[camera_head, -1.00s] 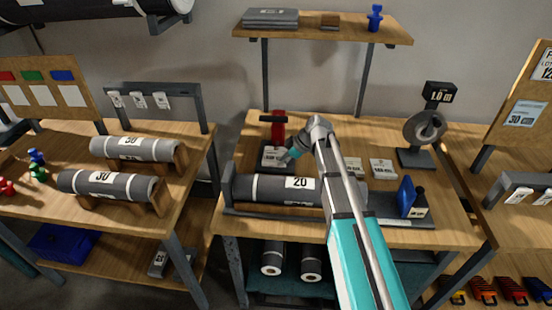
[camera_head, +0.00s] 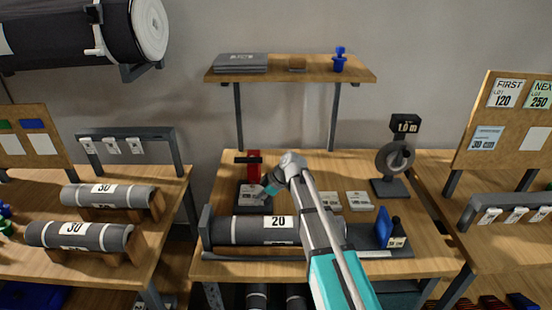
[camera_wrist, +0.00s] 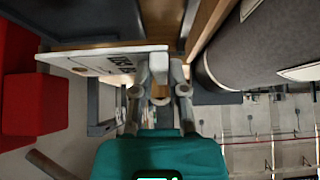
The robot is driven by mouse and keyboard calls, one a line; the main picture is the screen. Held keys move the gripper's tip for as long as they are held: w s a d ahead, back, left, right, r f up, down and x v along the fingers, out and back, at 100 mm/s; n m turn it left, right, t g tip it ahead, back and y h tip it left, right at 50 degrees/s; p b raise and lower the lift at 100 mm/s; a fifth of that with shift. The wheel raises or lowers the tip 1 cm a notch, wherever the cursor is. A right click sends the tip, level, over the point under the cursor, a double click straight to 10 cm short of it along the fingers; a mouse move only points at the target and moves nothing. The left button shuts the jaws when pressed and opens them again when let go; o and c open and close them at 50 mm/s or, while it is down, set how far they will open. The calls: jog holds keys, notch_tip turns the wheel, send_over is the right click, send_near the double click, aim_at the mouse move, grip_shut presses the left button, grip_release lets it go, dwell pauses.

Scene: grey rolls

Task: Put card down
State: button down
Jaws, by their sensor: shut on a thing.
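A white card (camera_head: 252,194) with dark print is at the dark base of the red press (camera_head: 253,166) on the middle table. My gripper (camera_head: 269,186) is at the card's right edge. In the wrist view the card (camera_wrist: 95,61) is seen nearly edge-on, and my gripper's fingers (camera_wrist: 159,72) are closed on its edge. The red press (camera_wrist: 25,100) stands to the left there. I cannot tell whether the card touches the base beneath it.
A grey roll (camera_head: 250,230) marked 20 lies in front of my gripper and shows close at the right in the wrist view (camera_wrist: 265,45). White cards (camera_head: 359,201) lie on the table to the right. A round gauge (camera_head: 394,160) and a blue block (camera_head: 383,227) stand further right.

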jog(key=s+r+p, duration=0.1)
jog(key=s+r, duration=0.1)
jog(key=s, duration=0.1)
jog(key=s+a+r+p, duration=0.1)
jog(key=s+r+p, duration=0.1)
jog(key=s, duration=0.1)
jog(key=s+a+r+p, duration=0.1)
jog(key=s+p, duration=0.1)
jog(key=s, duration=0.1)
jog(key=shift+s+r, duration=0.15)
jog(key=shift+r, duration=0.25)
jog(key=shift+s, duration=0.1)
